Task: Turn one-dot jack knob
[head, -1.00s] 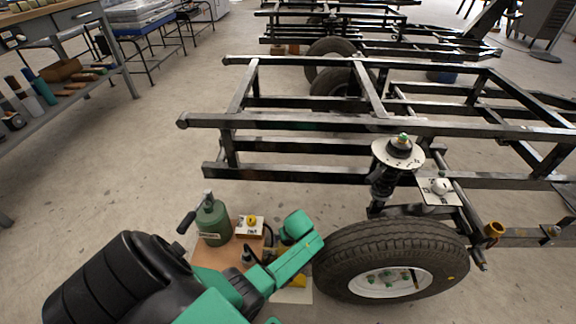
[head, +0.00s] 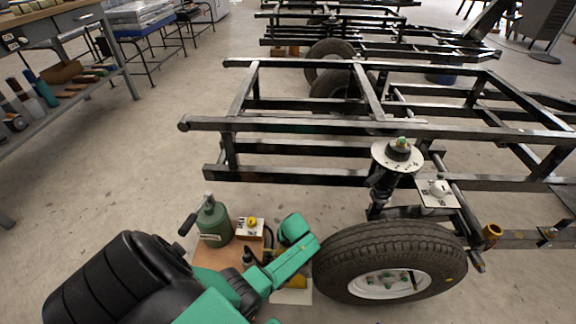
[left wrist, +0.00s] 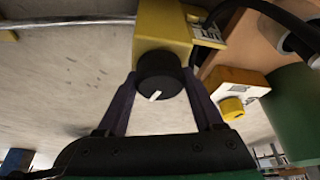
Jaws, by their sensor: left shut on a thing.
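In the left wrist view a yellow box (left wrist: 163,28) carries a round black knob (left wrist: 158,76) with a white pointer mark. The two fingers of my left gripper (left wrist: 160,82) stand on either side of this knob and are shut on it. No dots can be made out on the knob. In the head view my green left forearm hides the fingers and the knob; part of the yellow box (head: 296,283) shows beside the tyre. My right gripper is not in view.
A white box with a yellow knob (head: 251,222) stands by a green bottle-shaped jack (head: 213,222), just right of my gripper in the wrist view. The tyre (head: 390,250) is close beside my left arm. A black frame (head: 330,124) with a spring unit (head: 398,155) stands behind.

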